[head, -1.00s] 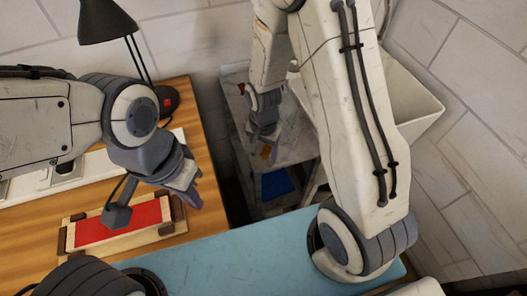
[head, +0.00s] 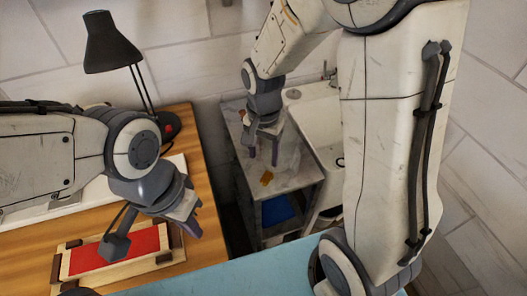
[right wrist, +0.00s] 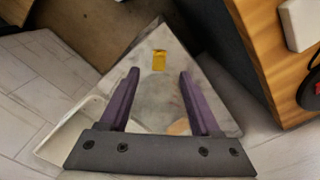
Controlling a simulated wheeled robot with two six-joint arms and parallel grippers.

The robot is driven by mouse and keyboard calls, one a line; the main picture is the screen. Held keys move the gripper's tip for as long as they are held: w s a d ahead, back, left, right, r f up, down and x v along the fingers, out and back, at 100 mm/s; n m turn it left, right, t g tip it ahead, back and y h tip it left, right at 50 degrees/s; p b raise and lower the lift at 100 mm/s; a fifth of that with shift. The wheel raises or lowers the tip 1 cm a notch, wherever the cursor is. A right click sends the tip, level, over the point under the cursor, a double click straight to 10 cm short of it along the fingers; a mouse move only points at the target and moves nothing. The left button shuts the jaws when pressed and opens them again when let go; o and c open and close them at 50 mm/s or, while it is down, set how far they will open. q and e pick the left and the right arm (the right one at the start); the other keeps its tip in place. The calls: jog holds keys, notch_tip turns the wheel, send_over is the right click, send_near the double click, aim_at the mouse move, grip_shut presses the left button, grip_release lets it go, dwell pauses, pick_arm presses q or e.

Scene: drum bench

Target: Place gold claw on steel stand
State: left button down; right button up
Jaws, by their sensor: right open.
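The gold claw (head: 267,178) is a small gold-orange piece lying flat on the grey, scuffed top of the steel stand (head: 292,178), near its front. The claw also shows in the right wrist view (right wrist: 159,61), beyond the fingertips and between their lines. My right gripper (head: 263,154) is over the stand top, behind the claw and apart from it. Its two purple fingers are spread and empty in the right wrist view (right wrist: 159,72). My left gripper (head: 188,212) hangs beside the red-topped wooden block at the left; its finger gap is hidden.
A wooden bench (head: 200,165) holds a black lamp (head: 112,45) and a framed red pad (head: 120,247). A blue item (head: 278,210) sits low inside the stand. A white sink (head: 318,110) is right of the stand. A teal surface (head: 230,280) lies in front.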

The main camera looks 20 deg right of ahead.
jog(key=s+a+r+n, duration=0.3)
jog(key=s+a+n, duration=0.1)
jog(key=s+n, duration=0.4)
jog(key=s+a+r+n+y, duration=0.1)
jog(key=s+a+r+n, duration=0.3)
jog(key=s+n, duration=0.4)
jog(key=shift+s+a, duration=0.4)
jog(key=shift+s, duration=0.35)
